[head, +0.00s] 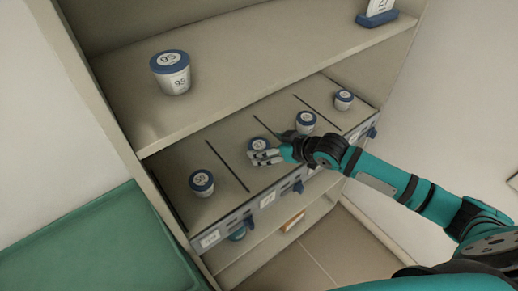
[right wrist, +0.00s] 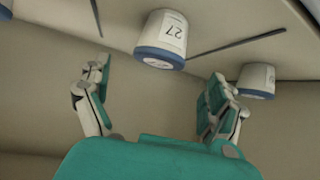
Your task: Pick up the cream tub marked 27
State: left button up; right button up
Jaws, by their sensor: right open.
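The cream tub marked 27 (right wrist: 165,32) has a blue lid and shows upside down in the right wrist view. It lies just beyond and between the spread fingers of my right gripper (right wrist: 160,75). In the head view the blue-lidded tub at my right fingertips (head: 258,144) appears to be this one, on the lower shelf. My right gripper (head: 268,157) is open in front of it, partly covering its side. I cannot tell whether a finger touches it. My left gripper is out of view.
Other blue-lidded tubs stand on the lower shelf (head: 222,150), left (head: 201,183) and right (head: 306,122) of it, and farther right (head: 344,100). Dark lines divide the shelf. A tub marked 95 (head: 170,72) and a sign (head: 378,14) stand on the upper shelf, overhead.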

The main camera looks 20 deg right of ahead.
aim_at(260, 146)
jog(key=p+x, duration=0.1)
jog(key=x, duration=0.4)
jog(key=shift+d+f, duration=0.1)
jog(key=shift+f, duration=0.1)
jog(key=c, duration=1.4)
